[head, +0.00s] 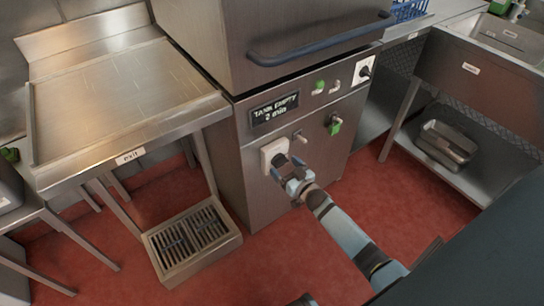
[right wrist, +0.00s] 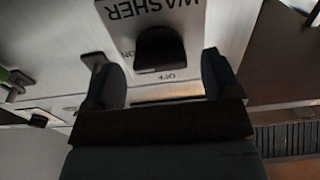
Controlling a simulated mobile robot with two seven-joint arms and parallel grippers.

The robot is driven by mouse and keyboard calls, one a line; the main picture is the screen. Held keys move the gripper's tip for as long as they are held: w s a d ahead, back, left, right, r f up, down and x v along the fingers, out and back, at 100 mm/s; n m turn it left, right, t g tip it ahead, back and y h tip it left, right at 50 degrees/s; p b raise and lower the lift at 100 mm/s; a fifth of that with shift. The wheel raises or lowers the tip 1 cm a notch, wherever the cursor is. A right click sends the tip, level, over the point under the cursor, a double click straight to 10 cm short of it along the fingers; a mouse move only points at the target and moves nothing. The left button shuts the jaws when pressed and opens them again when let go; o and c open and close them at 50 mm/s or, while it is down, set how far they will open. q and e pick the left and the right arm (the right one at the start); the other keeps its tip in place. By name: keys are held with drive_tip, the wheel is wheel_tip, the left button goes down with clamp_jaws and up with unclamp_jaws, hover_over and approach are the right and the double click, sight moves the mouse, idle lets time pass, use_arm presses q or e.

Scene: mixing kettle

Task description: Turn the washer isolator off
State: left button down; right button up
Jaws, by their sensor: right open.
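The washer isolator is a pale plate (head: 271,149) with a dark knob (head: 279,159) on the lower front of the steel machine. In the right wrist view its plate (right wrist: 188,22) reads WASHER upside down, with an OFF mark beside the black knob (right wrist: 160,45). Which way the knob is turned is hard to tell. My right gripper (head: 288,173) is at the isolator, partly covering it. In the right wrist view the open fingers (right wrist: 160,68) stand on either side of the knob, with no clear contact showing. My left gripper is not in view.
The machine's display (head: 274,110) reads TANK EMPTY 2 min. A green-tagged valve (head: 334,127) and another plate with a dark knob (head: 364,70) are to the right.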

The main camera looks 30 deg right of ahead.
drive_tip(key=shift+w, duration=0.85)
